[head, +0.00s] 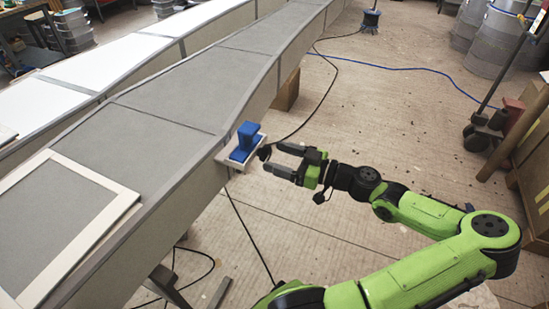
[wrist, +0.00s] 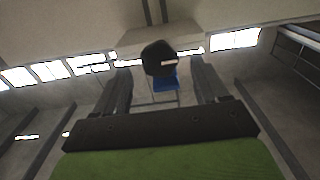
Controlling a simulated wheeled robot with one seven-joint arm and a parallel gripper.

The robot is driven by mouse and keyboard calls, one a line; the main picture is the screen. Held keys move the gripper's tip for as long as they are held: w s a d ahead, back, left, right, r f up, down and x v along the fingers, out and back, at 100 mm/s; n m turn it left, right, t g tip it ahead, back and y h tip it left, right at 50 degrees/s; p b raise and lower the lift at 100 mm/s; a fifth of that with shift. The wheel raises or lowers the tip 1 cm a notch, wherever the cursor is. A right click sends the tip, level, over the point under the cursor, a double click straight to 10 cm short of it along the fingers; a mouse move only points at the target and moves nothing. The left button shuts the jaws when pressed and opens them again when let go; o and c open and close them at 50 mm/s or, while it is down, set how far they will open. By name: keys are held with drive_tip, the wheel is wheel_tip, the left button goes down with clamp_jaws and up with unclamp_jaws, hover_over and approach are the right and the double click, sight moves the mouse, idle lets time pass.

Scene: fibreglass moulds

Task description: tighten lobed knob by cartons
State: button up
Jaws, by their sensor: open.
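A small dark lobed knob (head: 264,152) sits at the side of a blue clamp-like part (head: 245,142) on a pale bracket (head: 232,160) at the long mould's edge. In the wrist view the black knob (wrist: 158,55) shows ahead of and between my fingertips, with the blue part (wrist: 166,84) partly hidden behind it. My gripper (head: 275,158) is open and empty, its two grey fingers pointing at the knob. In the wrist view my gripper (wrist: 160,78) has a finger on each side of the knob's outline. I cannot tell whether either finger touches it.
A brown carton (head: 287,92) stands under the grey mould (head: 190,88). A black cable (head: 318,88) runs on the floor behind my gripper. Drums (head: 493,42) and a wheeled stand (head: 482,132) are at the right. The floor between is mostly clear.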

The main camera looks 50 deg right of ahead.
drive_tip(key=shift+x, duration=0.95)
drive_tip(key=shift+c, duration=0.2)
drive_tip(key=c, duration=1)
drive_tip(key=shift+r+m, duration=0.1)
drive_tip(key=shift+m, duration=0.2)
